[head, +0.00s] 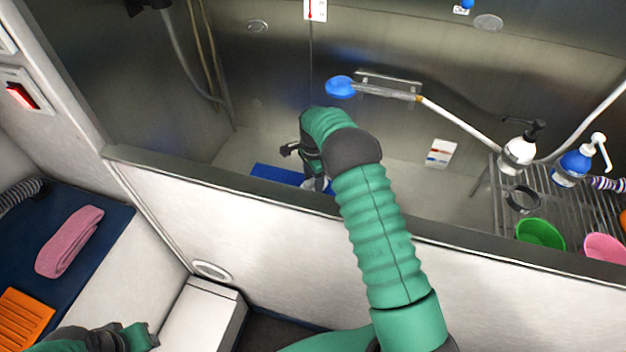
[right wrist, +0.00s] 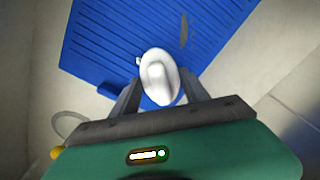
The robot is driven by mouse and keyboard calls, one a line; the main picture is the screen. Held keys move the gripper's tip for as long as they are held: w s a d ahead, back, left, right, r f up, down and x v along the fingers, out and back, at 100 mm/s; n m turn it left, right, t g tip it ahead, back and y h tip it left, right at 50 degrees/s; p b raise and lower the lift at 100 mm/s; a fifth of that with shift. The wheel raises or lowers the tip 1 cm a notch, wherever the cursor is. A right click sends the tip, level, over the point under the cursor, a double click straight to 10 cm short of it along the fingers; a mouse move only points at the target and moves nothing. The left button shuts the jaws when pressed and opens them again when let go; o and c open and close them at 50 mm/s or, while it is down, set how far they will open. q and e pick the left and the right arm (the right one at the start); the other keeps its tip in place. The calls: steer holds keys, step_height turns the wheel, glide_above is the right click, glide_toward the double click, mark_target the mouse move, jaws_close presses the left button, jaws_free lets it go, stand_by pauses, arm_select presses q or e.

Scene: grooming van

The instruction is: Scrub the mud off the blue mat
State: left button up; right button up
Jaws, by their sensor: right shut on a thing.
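The blue mat (head: 277,174) lies on the floor of the steel tub, partly hidden behind my right arm and the tub's front wall. In the right wrist view the ribbed mat (right wrist: 110,35) fills the upper middle. My right gripper (head: 312,180) reaches down into the tub over the mat. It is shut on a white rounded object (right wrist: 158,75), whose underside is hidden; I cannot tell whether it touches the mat. Only a green and black part of my left arm shows at the bottom left.
A rack (head: 500,195) at the right holds pump bottles, a green bowl (head: 540,233) and a pink bowl (head: 605,246). A blue-headed shower wand (head: 341,87) hangs on the back wall. The tub's front rim (head: 225,180) crosses under my right arm. A pink towel (head: 68,242) lies left.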

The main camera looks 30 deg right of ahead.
steer(key=shift+f+b, duration=0.35)
steer(key=shift+f, duration=0.6)
